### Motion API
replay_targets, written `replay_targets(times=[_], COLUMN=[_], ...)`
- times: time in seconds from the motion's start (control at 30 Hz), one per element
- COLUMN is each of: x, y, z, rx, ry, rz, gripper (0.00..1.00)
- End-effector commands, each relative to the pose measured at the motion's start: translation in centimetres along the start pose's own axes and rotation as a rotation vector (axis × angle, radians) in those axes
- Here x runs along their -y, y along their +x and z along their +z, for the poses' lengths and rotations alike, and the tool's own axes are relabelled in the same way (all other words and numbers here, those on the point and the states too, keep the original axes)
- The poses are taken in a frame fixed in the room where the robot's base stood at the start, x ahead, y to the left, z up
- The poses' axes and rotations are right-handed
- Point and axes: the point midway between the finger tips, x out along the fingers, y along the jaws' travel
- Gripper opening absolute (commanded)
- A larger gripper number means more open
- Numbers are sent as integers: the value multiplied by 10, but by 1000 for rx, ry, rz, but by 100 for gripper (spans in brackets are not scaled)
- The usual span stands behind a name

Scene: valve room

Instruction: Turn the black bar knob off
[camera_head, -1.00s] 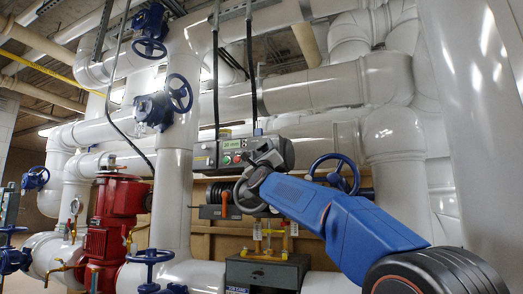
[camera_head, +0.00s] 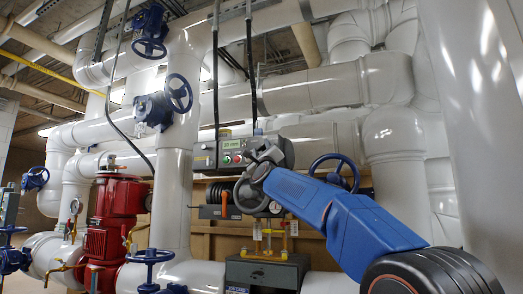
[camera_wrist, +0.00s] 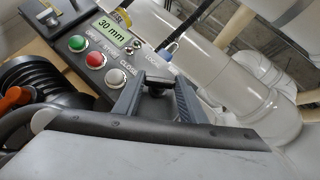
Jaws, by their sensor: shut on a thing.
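The black bar knob (camera_wrist: 156,82) is on the face of the grey control box, at the right end of its row of buttons in the wrist view. My gripper (camera_wrist: 156,97) has one finger on each side of the knob and is shut on it. In the head view my gripper (camera_head: 262,155) is at the right part of the control box (camera_head: 205,154) and hides the knob. The display (camera_wrist: 115,32) reads 30 mm.
A green button (camera_wrist: 77,43), a red button (camera_wrist: 96,60) and a pale button (camera_wrist: 115,75) sit left of my gripper. An orange handle (camera_wrist: 18,97) is at the left. White pipes (camera_head: 310,90) and a red pump (camera_head: 117,215) surround the area.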

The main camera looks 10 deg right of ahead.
Motion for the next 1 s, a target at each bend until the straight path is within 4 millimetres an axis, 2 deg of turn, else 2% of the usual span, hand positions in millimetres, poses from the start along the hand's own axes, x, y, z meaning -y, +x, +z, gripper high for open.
replay_targets(times=[0.4, 0.9, 0.93, 1.0], x=[4, 3, 3, 3], y=[1, 0, 0, 0], z=[-1, 0, 0, 0], rx=[-4, 1, 1, 1], ry=[-193, -221, -221, -221], rz=[192, 223, 223, 222], gripper=[15, 15, 45, 56])
